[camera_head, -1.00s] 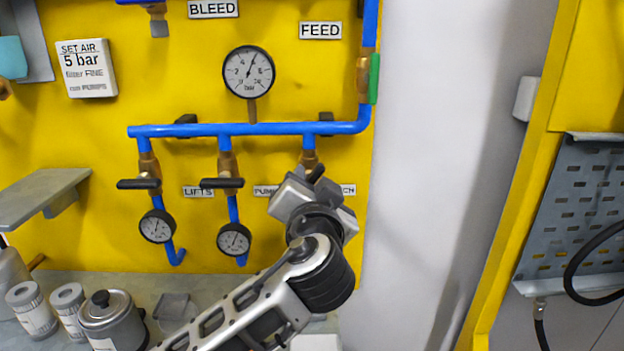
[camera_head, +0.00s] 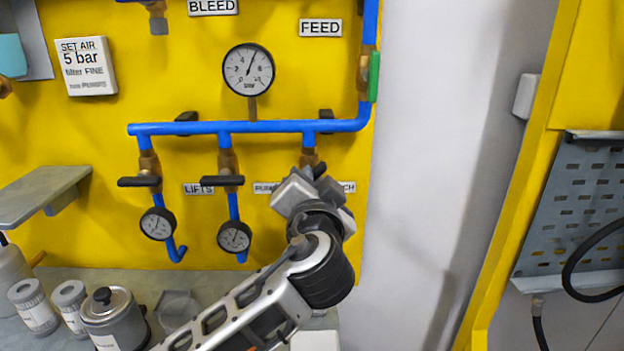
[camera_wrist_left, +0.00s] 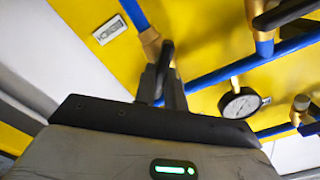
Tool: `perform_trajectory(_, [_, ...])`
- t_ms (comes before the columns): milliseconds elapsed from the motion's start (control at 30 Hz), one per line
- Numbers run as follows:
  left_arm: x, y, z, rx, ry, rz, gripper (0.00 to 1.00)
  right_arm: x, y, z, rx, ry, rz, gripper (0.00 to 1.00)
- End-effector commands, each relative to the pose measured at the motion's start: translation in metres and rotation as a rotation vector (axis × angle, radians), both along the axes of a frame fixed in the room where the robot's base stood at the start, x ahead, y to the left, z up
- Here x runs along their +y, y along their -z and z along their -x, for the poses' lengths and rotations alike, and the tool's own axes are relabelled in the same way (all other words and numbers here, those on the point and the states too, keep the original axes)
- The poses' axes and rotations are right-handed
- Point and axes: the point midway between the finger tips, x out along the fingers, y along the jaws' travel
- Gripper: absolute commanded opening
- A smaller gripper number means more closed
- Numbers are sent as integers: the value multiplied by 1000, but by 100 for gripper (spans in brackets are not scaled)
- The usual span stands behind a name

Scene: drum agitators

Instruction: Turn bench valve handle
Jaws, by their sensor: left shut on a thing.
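The bench valve is the rightmost of three brass valves under the blue pipe; its brass body (camera_head: 309,158) shows just above my left gripper. Its label (camera_head: 348,188) is partly covered, with only "CH" readable. My left gripper (camera_head: 306,178) is shut on the black bench valve handle (camera_head: 319,171), whose end sticks out tilted up to the right. In the left wrist view the handle (camera_wrist_left: 166,54) stands between the dark fingertips (camera_wrist_left: 162,80), beside the brass valve (camera_wrist_left: 150,42). Most of the handle is hidden by the gripper. My right gripper is not in view.
Two neighbouring valves have level black handles, left (camera_head: 139,182) and middle (camera_head: 222,181), with small gauges below. A large gauge (camera_head: 248,70) hangs above the blue pipe (camera_head: 215,128). A green handle (camera_head: 374,77) is at upper right. Canisters (camera_head: 112,315) stand at lower left.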

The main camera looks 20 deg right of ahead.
Motion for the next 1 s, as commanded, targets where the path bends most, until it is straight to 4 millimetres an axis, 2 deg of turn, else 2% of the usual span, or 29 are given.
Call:
perform_trajectory(600, [-2, 2, 0, -149, 1, -525, 0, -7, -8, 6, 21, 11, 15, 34])
perform_trajectory(1000, [-2, 4, 1, -216, 1, -755, 0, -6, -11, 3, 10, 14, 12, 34])
